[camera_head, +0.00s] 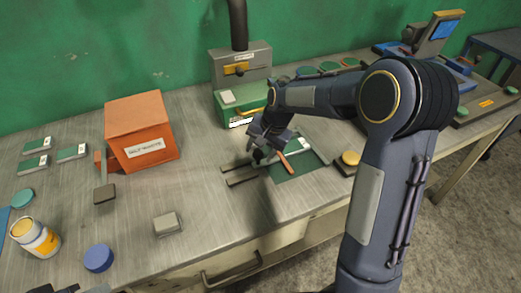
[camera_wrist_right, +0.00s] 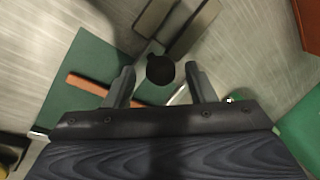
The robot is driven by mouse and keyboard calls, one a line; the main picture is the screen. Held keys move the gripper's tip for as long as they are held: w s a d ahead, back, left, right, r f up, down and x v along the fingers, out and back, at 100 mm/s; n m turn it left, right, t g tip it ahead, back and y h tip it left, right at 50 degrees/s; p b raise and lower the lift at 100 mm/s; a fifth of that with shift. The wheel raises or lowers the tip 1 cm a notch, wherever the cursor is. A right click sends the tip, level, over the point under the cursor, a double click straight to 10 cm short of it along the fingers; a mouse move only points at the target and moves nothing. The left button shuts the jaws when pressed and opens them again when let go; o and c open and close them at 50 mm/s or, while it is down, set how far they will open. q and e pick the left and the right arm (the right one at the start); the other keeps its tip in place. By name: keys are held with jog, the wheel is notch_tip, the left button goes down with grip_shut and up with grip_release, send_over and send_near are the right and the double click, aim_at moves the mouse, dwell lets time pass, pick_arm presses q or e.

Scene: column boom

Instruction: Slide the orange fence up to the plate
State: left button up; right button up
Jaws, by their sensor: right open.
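The orange fence (camera_head: 284,163) is a narrow bar lying on a dark green plate (camera_head: 305,173) on the bench. In the right wrist view the fence (camera_wrist_right: 87,83) lies across the green plate (camera_wrist_right: 82,60), left of my fingers. My right gripper (camera_head: 262,153) is low over the plate's left side. In its wrist view the gripper (camera_wrist_right: 160,85) is open, with a round black knob (camera_wrist_right: 160,68) between and just beyond the fingertips. I cannot tell whether the fingers touch it. Dark parts at the lower left edge may be my left gripper, mostly cut off.
Two dark rails (camera_head: 240,175) lie left of the plate. An orange box (camera_head: 140,130) stands further left, and a green box (camera_head: 240,104) stands behind. A yellow-topped knob (camera_head: 350,158) is on the right. The front middle of the bench holds a grey block (camera_head: 168,223).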

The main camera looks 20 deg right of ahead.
jog(key=v, duration=0.7)
jog(key=shift+r, duration=0.25)
jog(key=s+r+n+t+y, duration=0.1)
jog(key=s+r+n, duration=0.25)
jog(key=s, duration=0.85)
jog(key=s+a+f+n+t, duration=0.1)
jog(key=s, duration=0.6)
jog(key=s+a+f+n+t, duration=0.1)
jog(key=s+a+n, duration=0.1)
jog(key=s, duration=0.5)
jog(key=shift+s+a+f, duration=0.2)
jog(key=shift+s+f, duration=0.1)
jog(key=shift+f, duration=0.05)
